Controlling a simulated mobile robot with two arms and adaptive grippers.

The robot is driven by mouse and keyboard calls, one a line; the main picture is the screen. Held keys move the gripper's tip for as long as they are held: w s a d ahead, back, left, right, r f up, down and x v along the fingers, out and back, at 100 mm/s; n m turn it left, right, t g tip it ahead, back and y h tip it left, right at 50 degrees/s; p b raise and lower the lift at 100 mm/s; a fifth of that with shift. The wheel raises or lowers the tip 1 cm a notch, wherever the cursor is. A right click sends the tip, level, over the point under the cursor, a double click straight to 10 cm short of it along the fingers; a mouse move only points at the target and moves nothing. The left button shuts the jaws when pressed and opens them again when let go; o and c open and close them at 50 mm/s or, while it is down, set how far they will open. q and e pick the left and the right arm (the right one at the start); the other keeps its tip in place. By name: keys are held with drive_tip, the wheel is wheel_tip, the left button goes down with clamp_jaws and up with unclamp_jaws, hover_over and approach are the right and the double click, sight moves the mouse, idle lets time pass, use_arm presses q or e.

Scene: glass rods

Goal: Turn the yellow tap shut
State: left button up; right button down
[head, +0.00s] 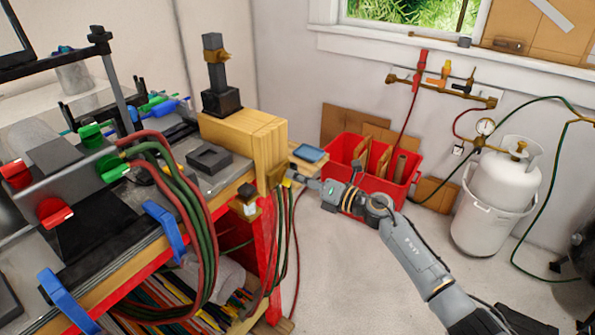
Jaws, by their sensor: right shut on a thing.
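My right arm reaches in from the lower right, and its gripper (291,179) is at the end of the bench beside the wooden block. The gripper is shut on a small yellow tap (287,183), mostly hidden by the fingers. A brass fitting (276,172) shows just left of the fingertips, against the block. The angle of the tap's handle cannot be made out. My left gripper is not in view.
Hoses (286,232) hang below the gripper. A wooden block (263,140) stands behind it. A red crate (345,149) is on the floor behind the arm. A white gas cylinder (497,174) stands right. A wall manifold (438,87) carries red, orange and black taps.

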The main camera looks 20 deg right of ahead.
drive_tip(key=shift+w+d+f+m+p, duration=0.1)
drive_tip(key=shift+f+m+p, duration=0.1)
drive_tip(key=shift+m+p, duration=1.5)
drive_tip(key=shift+d+f+m+p, duration=0.15)
drive_tip(key=shift+m+p, duration=0.4)
drive_tip(key=shift+m, duration=2.25)
drive_tip(key=shift+a+f, duration=0.1)
drive_tip(key=c, duration=1.4)
unclamp_jaws()
drive_tip(key=shift+o, duration=0.2)
drive_tip(key=v, duration=1.2)
